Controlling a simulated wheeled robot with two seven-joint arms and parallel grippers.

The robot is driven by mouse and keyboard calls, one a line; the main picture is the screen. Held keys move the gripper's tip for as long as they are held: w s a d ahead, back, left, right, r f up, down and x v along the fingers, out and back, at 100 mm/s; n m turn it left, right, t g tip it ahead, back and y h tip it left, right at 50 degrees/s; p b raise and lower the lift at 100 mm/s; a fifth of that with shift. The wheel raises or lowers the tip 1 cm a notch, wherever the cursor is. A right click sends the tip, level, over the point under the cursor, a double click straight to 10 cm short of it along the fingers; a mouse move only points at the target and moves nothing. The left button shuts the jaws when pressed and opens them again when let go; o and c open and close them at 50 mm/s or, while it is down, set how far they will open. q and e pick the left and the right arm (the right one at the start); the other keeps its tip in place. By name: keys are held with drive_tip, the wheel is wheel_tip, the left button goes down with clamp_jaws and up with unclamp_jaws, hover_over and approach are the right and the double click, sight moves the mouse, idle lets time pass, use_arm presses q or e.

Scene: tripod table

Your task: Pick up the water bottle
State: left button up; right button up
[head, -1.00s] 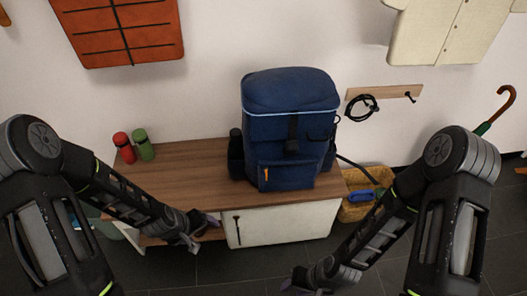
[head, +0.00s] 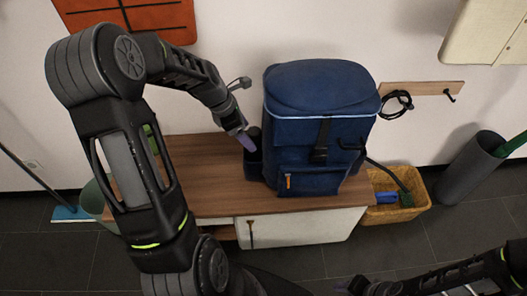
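A blue backpack (head: 318,130) stands upright on the wooden bench top (head: 215,205). A dark bottle (head: 254,133) stands in the backpack's left side pocket, with only its top showing. My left gripper (head: 243,113) is open beside the backpack. One finger is up near the backpack's upper left edge, and the other is low, right by the bottle top; I cannot tell whether it touches. A green bottle (head: 150,137) on the bench is mostly behind my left arm. My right gripper (head: 358,287) is low at the bottom edge, partly cut off, its fingers unclear.
A wicker basket (head: 408,208) with blue and green things stands right of the bench on the dark floor. A grey cylinder stand (head: 468,170) is at the far right. A wall hook rail (head: 425,89) holds a black cable. The bench top left of the backpack is mostly clear.

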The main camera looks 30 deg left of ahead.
sight(255, 153)
use_arm(q)
drive_tip(key=shift+n, duration=0.3)
drive_tip(key=shift+x, duration=1.35)
drive_tip(key=b+x, duration=0.1)
drive_tip(key=x, duration=0.4)
drive_tip(key=shift+a+f, duration=0.15)
drive_tip(key=shift+c, duration=0.6)
clamp_jaws()
drive_tip(key=shift+w, duration=0.1)
